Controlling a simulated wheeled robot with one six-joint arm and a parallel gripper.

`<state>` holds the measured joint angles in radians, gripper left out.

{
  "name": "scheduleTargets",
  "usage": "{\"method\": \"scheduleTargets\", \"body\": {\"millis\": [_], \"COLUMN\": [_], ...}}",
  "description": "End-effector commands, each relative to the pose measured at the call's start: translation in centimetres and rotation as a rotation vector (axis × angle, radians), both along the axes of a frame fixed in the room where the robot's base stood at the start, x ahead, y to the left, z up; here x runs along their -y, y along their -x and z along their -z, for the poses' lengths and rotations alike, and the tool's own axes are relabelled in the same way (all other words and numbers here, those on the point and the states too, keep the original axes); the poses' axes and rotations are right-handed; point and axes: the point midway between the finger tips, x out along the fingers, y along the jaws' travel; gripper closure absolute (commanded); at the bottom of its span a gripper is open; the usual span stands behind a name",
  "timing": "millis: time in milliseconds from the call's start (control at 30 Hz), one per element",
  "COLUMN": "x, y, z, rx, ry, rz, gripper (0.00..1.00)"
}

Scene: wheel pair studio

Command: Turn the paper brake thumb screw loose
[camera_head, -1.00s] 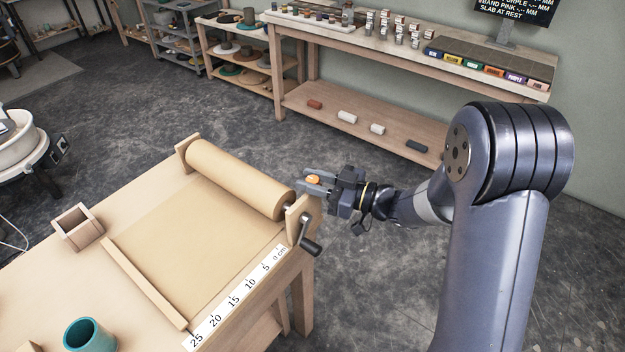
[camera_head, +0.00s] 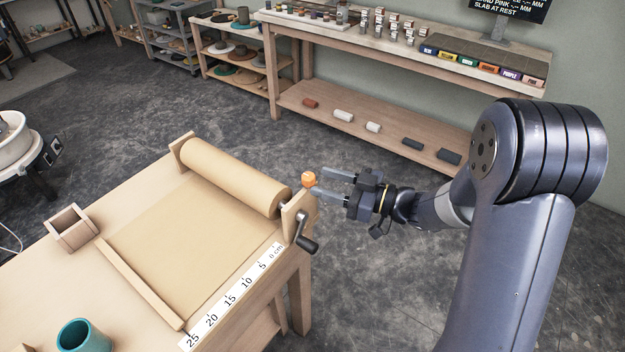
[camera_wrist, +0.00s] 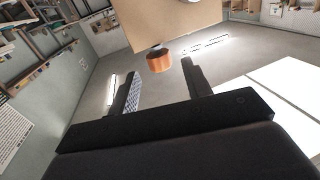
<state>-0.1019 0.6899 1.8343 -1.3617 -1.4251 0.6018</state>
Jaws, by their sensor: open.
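The orange thumb screw (camera_head: 309,179) sits on top of the wooden end bracket (camera_head: 298,208) at the right end of the paper roll (camera_head: 235,176). My gripper (camera_head: 325,183) is open and empty, just to the right of the screw, its fingers pointing toward it. In the wrist view the orange screw (camera_wrist: 159,60) shows beyond the fingertips (camera_wrist: 160,68), roughly between them and apart from both. A black crank handle (camera_head: 304,240) hangs on the outside of the bracket, below the screw.
The roll stands on a wooden table (camera_head: 135,195) with brown paper drawn out beside a centimetre scale (camera_head: 232,297). A teal cup (camera_head: 84,337) and a small wooden box (camera_head: 73,228) stand to the left. A long shelf bench (camera_head: 400,60) is behind; floor beside my gripper is clear.

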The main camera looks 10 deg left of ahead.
Motion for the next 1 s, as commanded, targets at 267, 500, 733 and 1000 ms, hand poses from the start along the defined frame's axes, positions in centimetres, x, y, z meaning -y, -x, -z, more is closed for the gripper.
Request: {"method": "scheduleTargets", "body": {"millis": [267, 500, 733, 1000], "x": [4.7, 6.0, 6.0, 6.0], "y": [0.6, 0.9, 0.9, 0.9], "z": [0.1, 0.0, 0.0, 0.0], "rx": [0.001, 0.0, 0.0, 0.0], "ry": [0.0, -0.001, 0.0, 0.0], "rz": [0.004, 0.0, 0.0, 0.0], "gripper": [0.53, 0.53, 0.53, 0.53]}}
